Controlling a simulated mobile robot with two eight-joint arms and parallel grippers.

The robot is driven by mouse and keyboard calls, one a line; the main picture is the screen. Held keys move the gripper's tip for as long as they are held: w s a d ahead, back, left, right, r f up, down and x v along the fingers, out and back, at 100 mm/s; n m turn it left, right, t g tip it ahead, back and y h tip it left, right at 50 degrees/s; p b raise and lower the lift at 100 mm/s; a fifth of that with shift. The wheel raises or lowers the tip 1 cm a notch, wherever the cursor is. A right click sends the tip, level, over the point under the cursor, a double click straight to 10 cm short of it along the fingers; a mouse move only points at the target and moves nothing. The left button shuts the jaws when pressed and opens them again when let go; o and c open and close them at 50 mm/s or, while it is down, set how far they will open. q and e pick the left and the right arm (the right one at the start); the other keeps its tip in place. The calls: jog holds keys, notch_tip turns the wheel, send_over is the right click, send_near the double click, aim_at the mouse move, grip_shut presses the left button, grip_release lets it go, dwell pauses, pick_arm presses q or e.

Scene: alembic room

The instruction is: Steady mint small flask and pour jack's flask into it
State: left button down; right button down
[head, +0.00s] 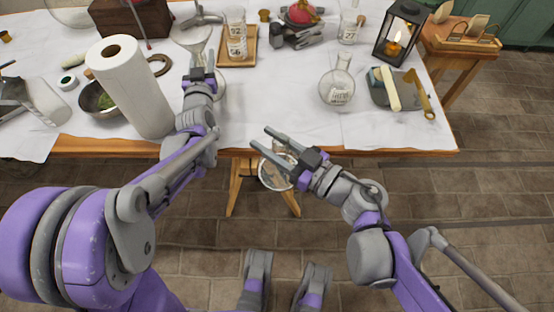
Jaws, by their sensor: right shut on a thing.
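My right gripper (264,140) is in front of the table's near edge. It is shut on a round glass flask (277,173), whose bulb hangs below the fingers. My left gripper (197,73) is over the table at the left of centre, partly hidden by its own arm. A clear glass vessel (219,88) shows just right of it; I cannot tell whether the fingers touch it. Another round flask (338,87) with a white label stands upright at the right of the table. The labels are too small to read, so I cannot tell which flask is which.
The white-covered table (290,110) has clear room between the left gripper and the labelled flask. A paper towel roll (130,85) and a bowl (97,99) stand left. Jars on a wooden tray (251,43), a lantern (400,35) and a grey caddy (383,92) stand further back and right.

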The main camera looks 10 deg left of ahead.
jog(key=w+a+r, duration=0.4)
jog(key=w+a, duration=0.1)
jog(key=w, duration=0.4)
jog(key=w+a+r, duration=0.4)
jog(key=w+a, duration=0.1)
jog(key=w, duration=0.5)
jog(key=w+a+r, duration=0.5)
jog(key=w+a, duration=0.6)
jog(key=a, duration=0.1)
jog(key=s+n, duration=0.1)
jog(key=n, duration=0.4)
jog(key=s+a+n, duration=0.1)
jog(key=s+n, duration=0.1)
jog(key=n, duration=0.4)
jog(key=s+a+n, duration=0.1)
jog(key=n, duration=0.5)
jog(key=shift+s+f, duration=0.2)
jog(key=shift+f, duration=0.05)
jog(key=shift+s+r+n, duration=0.15)
jog(key=shift+r+n, duration=0.25)
jog(key=shift+n, duration=0.8)
dwell(1.7)
